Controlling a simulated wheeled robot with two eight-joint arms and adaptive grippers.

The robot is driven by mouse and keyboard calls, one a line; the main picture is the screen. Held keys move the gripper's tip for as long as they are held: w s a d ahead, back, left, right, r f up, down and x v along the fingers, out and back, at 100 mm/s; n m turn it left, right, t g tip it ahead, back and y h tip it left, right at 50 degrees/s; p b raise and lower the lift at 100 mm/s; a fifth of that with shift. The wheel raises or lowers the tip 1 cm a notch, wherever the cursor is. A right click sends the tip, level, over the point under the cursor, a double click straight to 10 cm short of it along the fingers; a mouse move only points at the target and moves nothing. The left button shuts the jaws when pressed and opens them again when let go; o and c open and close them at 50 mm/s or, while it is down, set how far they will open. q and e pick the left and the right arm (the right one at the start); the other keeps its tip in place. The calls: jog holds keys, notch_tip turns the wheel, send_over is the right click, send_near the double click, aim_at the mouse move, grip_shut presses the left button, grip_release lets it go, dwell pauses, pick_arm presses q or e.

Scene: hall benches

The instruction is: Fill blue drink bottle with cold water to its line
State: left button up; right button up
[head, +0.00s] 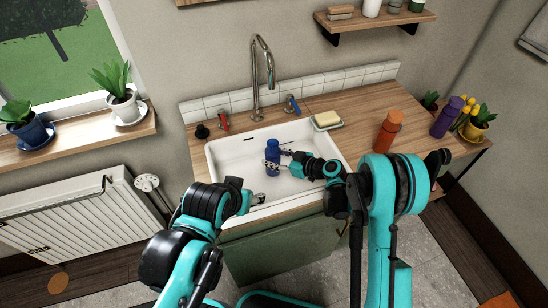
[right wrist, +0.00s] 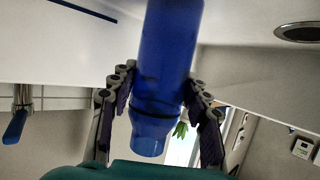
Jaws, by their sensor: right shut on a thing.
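The blue drink bottle (head: 272,148) is upright inside the white sink (head: 225,158), in front of the tap (head: 257,90). My right gripper (head: 279,162) is shut on it; the right wrist view shows the bottle (right wrist: 168,50) between both fingers, with a dark line around it. I cannot tell whether its base touches the basin. The spout shows no water stream. A blue handle (head: 292,104) is right of the tap and a red handle (head: 224,121) left. My left gripper (head: 258,198) is over the sink's front edge; its opening is unclear.
An orange bottle (head: 388,130) and a purple bottle (head: 446,117) stand on the counter at right. A soap dish (head: 327,122) sits by the sink's back right corner. A black stopper (head: 202,131) is at left. A shelf (head: 375,22) hangs above.

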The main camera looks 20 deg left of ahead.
aim_at(275, 144)
jog(key=shift+f, duration=0.15)
jog(key=o, duration=1.3)
jog(key=shift+o, duration=0.2)
notch_tip(275, 144, up, 10)
jog(key=shift+f, duration=0.1)
jog(key=shift+d+r, duration=0.15)
jog(key=shift+r, duration=0.05)
jog(key=s+d+r+m+t+h, duration=0.1)
jog(key=s+d+r+m+h, duration=0.3)
jog(key=d, duration=0.5)
jog(key=s+d+r+m+t+h, duration=0.1)
jog(key=s+d+r+m+h, duration=0.15)
jog(key=s+d, duration=0.45)
jog(key=s+d+f+m+h, duration=0.1)
jog(key=s+d+m+h, duration=0.5)
jog(key=s+d, duration=0.8)
jog(key=d+m, duration=0.1)
jog(key=d, duration=0.3)
jog(key=shift+s+d, duration=0.35)
jog(key=shift+d, duration=0.05)
